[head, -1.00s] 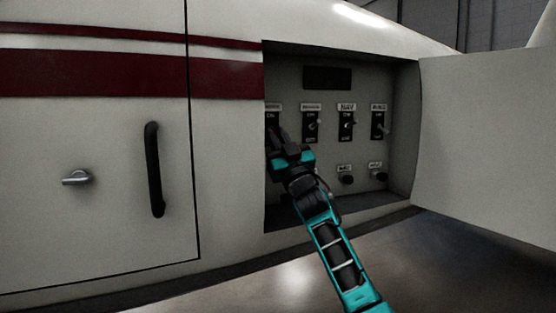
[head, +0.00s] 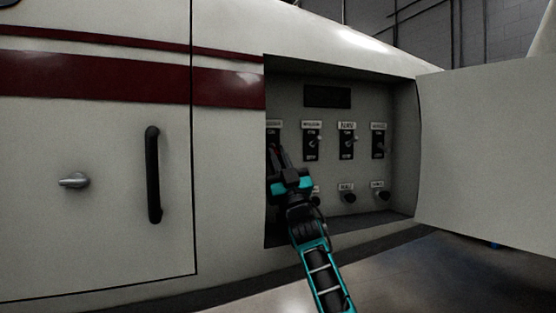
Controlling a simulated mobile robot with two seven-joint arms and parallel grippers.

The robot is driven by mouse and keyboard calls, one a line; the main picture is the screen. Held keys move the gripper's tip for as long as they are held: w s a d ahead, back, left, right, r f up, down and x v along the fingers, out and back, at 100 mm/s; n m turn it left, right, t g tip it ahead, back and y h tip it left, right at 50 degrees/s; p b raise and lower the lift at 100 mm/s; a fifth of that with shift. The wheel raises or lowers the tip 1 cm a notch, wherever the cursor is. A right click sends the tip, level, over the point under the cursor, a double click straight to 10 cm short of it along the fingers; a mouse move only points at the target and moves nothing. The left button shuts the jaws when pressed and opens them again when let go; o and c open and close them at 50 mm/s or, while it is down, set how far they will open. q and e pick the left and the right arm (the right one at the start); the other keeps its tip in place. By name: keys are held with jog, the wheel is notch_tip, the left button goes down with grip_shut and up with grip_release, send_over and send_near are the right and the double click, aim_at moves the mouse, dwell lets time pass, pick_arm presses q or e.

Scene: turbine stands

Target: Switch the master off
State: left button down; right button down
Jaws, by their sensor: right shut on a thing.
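A recessed control panel (head: 327,115) in the white fuselage carries a row of toggle switches with small labels above them. The leftmost switch (head: 271,134) stands at the panel's left edge, mostly hidden by my gripper and the recess edge; its label is too small to read. My right gripper (head: 277,158) reaches up from below, its black fingers shut at the lower part of that switch. The lever between the fingers is hidden, so its position cannot be told. My left gripper is not in view.
A dark display (head: 327,97) is above. An open hatch door (head: 490,155) stands right. A closed door with a black handle (head: 153,175) is left.

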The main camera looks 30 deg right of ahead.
jog(key=c, duration=1.1)
grip_release()
pick_arm(q)
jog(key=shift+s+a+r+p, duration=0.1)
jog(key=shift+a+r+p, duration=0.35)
jog(key=shift+p, duration=0.85)
pick_arm(e)
jog(key=shift+s+a+f, duration=0.15)
jog(key=shift+s+a, duration=0.1)
jog(key=shift+s, duration=1.9)
jog(key=shift+s+a+f, duration=0.15)
jog(key=shift+s+a, duration=0.1)
jog(key=shift+s, duration=1.85)
jog(key=shift+s+a+f, duration=0.15)
jog(key=shift+s+a, duration=0.1)
jog(key=shift+s, duration=1.9)
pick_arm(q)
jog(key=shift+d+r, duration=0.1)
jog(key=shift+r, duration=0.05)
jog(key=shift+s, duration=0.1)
